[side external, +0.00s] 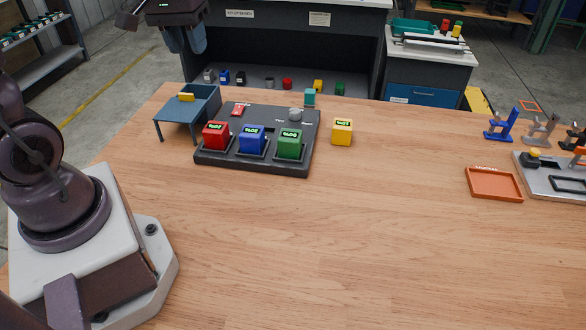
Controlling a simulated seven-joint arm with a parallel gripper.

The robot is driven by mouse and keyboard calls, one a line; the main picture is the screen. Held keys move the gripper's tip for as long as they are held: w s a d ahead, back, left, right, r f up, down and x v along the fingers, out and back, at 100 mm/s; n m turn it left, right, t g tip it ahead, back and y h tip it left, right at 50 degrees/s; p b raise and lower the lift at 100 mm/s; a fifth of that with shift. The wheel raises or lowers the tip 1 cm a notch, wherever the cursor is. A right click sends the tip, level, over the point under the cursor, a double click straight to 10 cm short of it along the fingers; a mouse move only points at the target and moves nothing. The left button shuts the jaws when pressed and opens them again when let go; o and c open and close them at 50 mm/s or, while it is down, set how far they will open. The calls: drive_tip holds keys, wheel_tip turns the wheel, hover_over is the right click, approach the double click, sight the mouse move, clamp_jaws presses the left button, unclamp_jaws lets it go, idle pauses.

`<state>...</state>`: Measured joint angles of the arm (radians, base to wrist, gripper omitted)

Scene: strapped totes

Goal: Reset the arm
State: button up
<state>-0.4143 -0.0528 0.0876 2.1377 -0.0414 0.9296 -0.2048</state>
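My gripper (186,42) hangs at the top left of the side external view, partly cut off by the frame edge. Its two blue-grey fingers point down, and how far apart they are is hard to tell. I see nothing held between them. It appears above and beyond the blue tote-like stand, well clear of the table objects. My arm's base stands at the lower left; the links between are mostly out of frame.
On the wooden table (330,240), a dark tray (255,168) holds red (215,136), blue (252,140) and green (289,144) cubes. A yellow cube (342,132) stands beside it. A blue stand (182,109) is behind left, an orange tray (494,184) right. The front table is clear.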

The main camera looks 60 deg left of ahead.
drive_tip(key=s+d+r+m+t, duration=0.2)
drive_tip(key=s+d+m, duration=0.2)
drive_tip(key=d, duration=0.3)
drive_tip(key=s+d+r+m+t, duration=0.2)
drive_tip(key=s+d+r+m, duration=0.1)
drive_tip(key=d, duration=0.4)
drive_tip(key=shift+s+d+r+m, duration=0.2)
drive_tip(key=shift+s+m, duration=0.15)
drive_tip(key=shift+m, duration=0.35)
